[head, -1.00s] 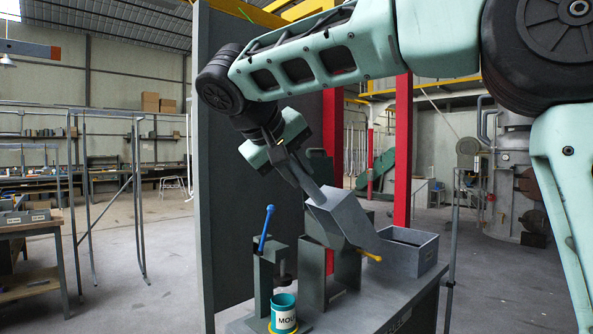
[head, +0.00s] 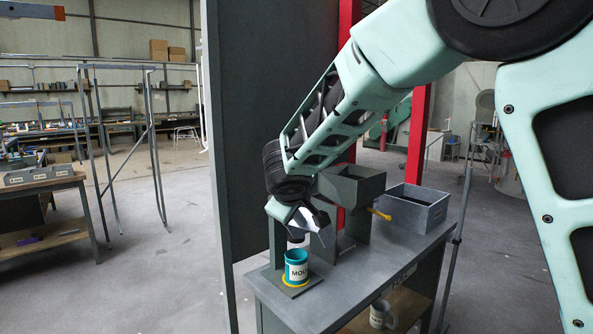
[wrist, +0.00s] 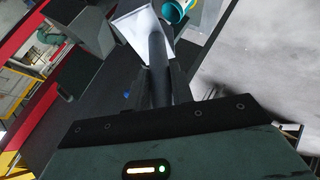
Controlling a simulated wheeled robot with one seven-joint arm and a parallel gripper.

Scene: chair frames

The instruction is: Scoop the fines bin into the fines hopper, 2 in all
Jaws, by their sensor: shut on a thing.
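My gripper (wrist: 158,88) is shut on the handle of a grey scoop (wrist: 136,28) in the wrist view.
The teal mould cup (head: 297,266) stands on a yellow ring at the bench's left front, close beneath my wrist. A tall dark panel (head: 238,140) and a red post (head: 418,130) rise behind. A mug (head: 382,314) is on the lower shelf. The bench top (head: 385,252) is clear in front.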

